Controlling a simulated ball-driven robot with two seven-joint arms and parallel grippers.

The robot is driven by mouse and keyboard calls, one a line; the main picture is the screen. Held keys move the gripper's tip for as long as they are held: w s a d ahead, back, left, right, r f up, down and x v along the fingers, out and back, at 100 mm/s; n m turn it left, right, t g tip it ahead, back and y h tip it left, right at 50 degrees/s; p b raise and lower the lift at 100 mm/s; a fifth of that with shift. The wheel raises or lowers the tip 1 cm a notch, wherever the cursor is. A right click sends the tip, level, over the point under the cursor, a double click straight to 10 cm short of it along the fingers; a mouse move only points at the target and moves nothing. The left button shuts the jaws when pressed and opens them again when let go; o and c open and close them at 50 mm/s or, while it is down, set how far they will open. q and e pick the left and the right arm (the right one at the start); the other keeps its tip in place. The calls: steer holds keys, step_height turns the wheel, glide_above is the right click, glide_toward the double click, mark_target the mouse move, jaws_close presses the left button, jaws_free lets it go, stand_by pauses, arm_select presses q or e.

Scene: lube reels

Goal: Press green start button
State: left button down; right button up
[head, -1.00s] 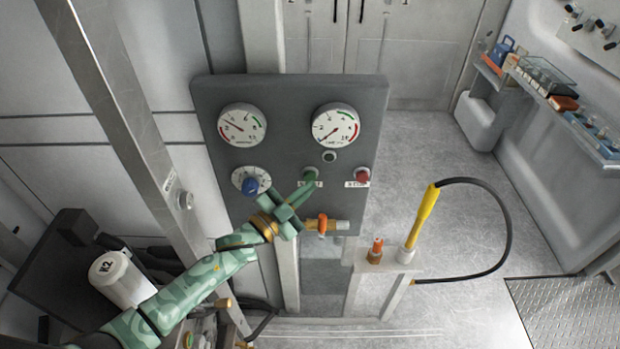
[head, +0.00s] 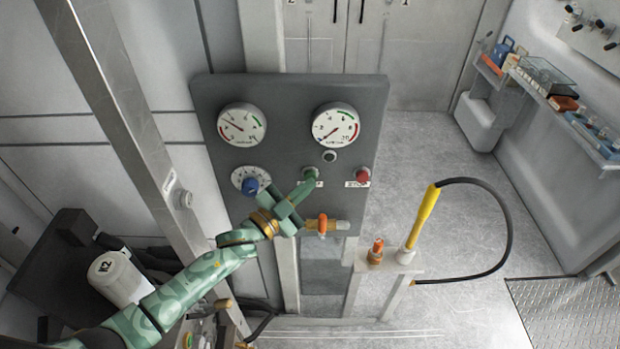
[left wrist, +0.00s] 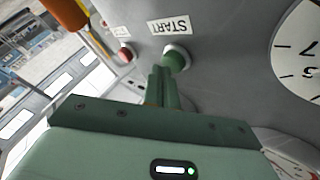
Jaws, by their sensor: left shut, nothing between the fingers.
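The green start button (head: 311,173) sits on the dark grey panel (head: 290,100), below the right gauge. Its START label shows beside it in the left wrist view, where the green button (left wrist: 177,57) is round with a pale ring. My left gripper (head: 306,186) is shut and empty, with its green fingertips right at the button. In the left wrist view the fingertips (left wrist: 166,72) overlap the button's edge; whether they touch it I cannot tell. The red button (head: 362,175) is to the right of the green one. My right gripper is not in view.
Two gauges (head: 241,125) and (head: 335,124) and a blue-knobbed dial (head: 250,182) are on the panel. An orange-handled valve (head: 322,224) is below the gripper. A yellow-handled wand (head: 422,217) with a black hose stands at the right.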

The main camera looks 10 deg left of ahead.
arm_select(q)
steer(key=shift+w, duration=0.15)
stand_by(0.5)
steer(key=shift+s+d+p, duration=0.15)
steer(key=shift+s+p, duration=0.3)
steer(key=shift+s, duration=0.45)
steer(key=shift+s, duration=0.1)
steer(key=s+p, duration=0.1)
steer(key=s, duration=0.1)
steer(key=s+d+p, duration=0.1)
steer(key=s, duration=0.1)
steer(key=shift+s, duration=0.35)
stand_by(0.3)
